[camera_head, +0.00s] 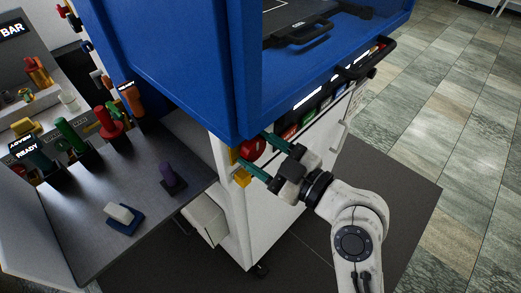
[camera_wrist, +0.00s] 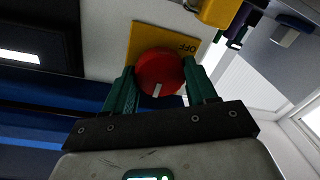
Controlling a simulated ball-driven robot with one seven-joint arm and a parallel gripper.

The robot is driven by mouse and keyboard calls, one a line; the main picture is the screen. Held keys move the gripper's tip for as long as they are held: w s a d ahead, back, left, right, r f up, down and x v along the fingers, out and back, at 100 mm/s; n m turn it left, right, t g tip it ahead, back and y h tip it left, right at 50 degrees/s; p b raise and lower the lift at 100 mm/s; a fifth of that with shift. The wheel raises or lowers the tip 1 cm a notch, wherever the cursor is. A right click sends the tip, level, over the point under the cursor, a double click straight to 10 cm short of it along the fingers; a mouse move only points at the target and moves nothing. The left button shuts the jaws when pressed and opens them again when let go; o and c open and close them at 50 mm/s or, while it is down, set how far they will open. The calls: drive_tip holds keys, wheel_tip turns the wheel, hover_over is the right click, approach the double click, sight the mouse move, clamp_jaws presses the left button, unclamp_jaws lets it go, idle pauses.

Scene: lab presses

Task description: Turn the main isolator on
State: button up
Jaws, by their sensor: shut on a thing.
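The main isolator is a round red knob (camera_head: 254,148) on a yellow plate, on the white side of the machine under the blue body. In the wrist view the red knob (camera_wrist: 160,73) has a white pointer mark at its lower edge, and its yellow plate (camera_wrist: 137,38) shows the word OFF upside down at the upper right. My gripper (camera_head: 255,157) has its green fingers on either side of the knob. In the wrist view the gripper (camera_wrist: 158,83) is shut on the knob. The mark's exact setting is hard to read.
A yellow part (camera_head: 242,178) sits close beside the fingers at the machine's edge. A grey table (camera_head: 130,170) with several coloured handles stands to the left. The blue machine body (camera_head: 190,70) overhangs the gripper. Tiled floor (camera_head: 440,120) is clear to the right.

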drive_tip(key=shift+c, duration=1)
drive_tip(key=m, duration=0.3)
drive_tip(key=shift+f+m, duration=0.1)
drive_tip(key=shift+m, duration=0.3)
drive_tip(key=m, duration=0.4)
drive_tip(key=shift+m+t, duration=0.3)
drive_tip(key=shift+m, duration=0.1)
drive_tip(key=m+p, duration=0.2)
drive_tip(key=m, duration=0.3)
drive_tip(key=shift+m, duration=0.4)
drive_tip(key=shift+m+t+p, duration=0.5)
drive_tip(key=shift+m+p, duration=0.8)
drive_tip(key=shift+m, duration=0.9)
